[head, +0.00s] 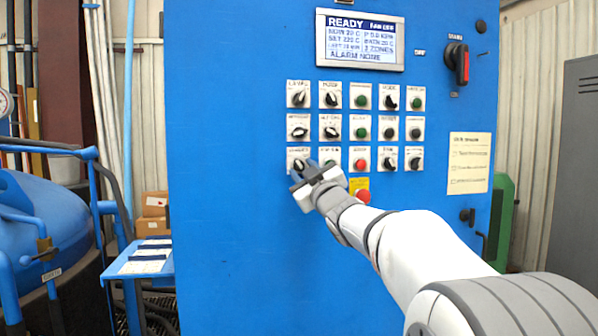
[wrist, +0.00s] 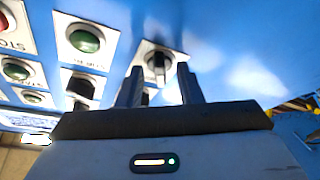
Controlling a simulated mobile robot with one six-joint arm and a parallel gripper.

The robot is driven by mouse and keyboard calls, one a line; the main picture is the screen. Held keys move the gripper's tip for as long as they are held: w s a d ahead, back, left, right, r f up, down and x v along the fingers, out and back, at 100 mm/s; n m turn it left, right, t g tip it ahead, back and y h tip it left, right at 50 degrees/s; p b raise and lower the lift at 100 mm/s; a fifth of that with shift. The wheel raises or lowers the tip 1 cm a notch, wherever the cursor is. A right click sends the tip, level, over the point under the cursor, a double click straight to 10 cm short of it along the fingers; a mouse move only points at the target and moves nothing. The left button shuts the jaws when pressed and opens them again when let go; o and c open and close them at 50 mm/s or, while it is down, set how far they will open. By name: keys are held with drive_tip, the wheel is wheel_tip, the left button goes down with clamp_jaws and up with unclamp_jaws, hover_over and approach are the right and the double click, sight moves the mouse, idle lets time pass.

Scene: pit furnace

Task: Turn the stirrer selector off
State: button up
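A black selector knob on a white plate (head: 291,156) sits at the bottom left of the button grid on the blue cabinet. Its label is too small to read surely. My gripper (head: 304,171) is at this selector and partly covers it from the lower right. In the wrist view my gripper (wrist: 160,85) has its two fingers apart, with the selector knob (wrist: 158,63) showing in the gap between the fingertips. I see no clear contact. The knob looks slanted in the head view, but its exact setting cannot be told.
A green button (wrist: 85,40) is beside the selector. Several more selectors and buttons fill the grid. A red emergency button (head: 362,196) is to the lower right of my gripper. A display (head: 360,40) reads READY.

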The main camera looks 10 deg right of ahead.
drive_tip(key=v, duration=0.7)
drive_tip(key=shift+s, duration=0.3)
drive_tip(key=shift+f, duration=0.1)
drive_tip(key=s+d+f+m+g+h+p, duration=0.2)
drive_tip(key=s+f+m+g+h+p, duration=0.45)
drive_tip(key=s+f+g+p, duration=0.35)
drive_tip(key=s+a+f+g+p, duration=0.1)
drive_tip(key=s+f+g+p, duration=0.1)
drive_tip(key=s, duration=0.4)
drive_tip(key=s+a+f+m+g+y+p, duration=0.1)
drive_tip(key=s+a+f+g+p, duration=0.1)
drive_tip(key=s+f+g, duration=0.2)
drive_tip(key=s+a+f+m+g+y+p, duration=0.1)
drive_tip(key=s+f, duration=0.4)
drive_tip(key=s, duration=0.5)
drive_tip(key=shift+s+a+g+p, duration=0.2)
drive_tip(key=shift+a+g+p, duration=0.2)
drive_tip(key=shift+a+g, duration=0.4)
drive_tip(key=shift+d+m, duration=0.15)
drive_tip(key=shift+m, duration=0.1)
